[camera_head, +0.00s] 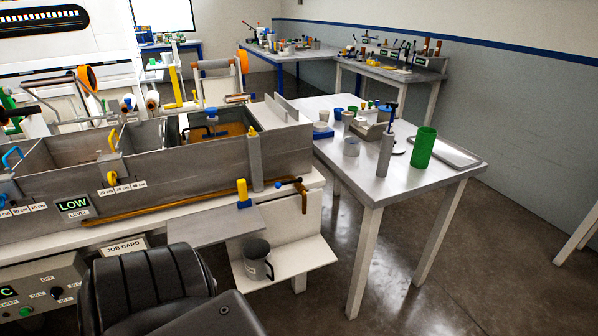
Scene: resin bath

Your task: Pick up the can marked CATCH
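A dark grey can (257,261) with a side handle stands upright on a low white shelf (312,256) below the front right end of the bath. Light lettering shows on its front, but it is too small to read for certain. Its top looks open, and nothing touches it. Neither my left nor my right gripper is in view.
The long grey resin bath (215,163) has a LOW level sign (73,205) and a valve with a yellow handle (242,190) above the can. A metal table (372,172) at right holds cups and a green cylinder (422,148).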

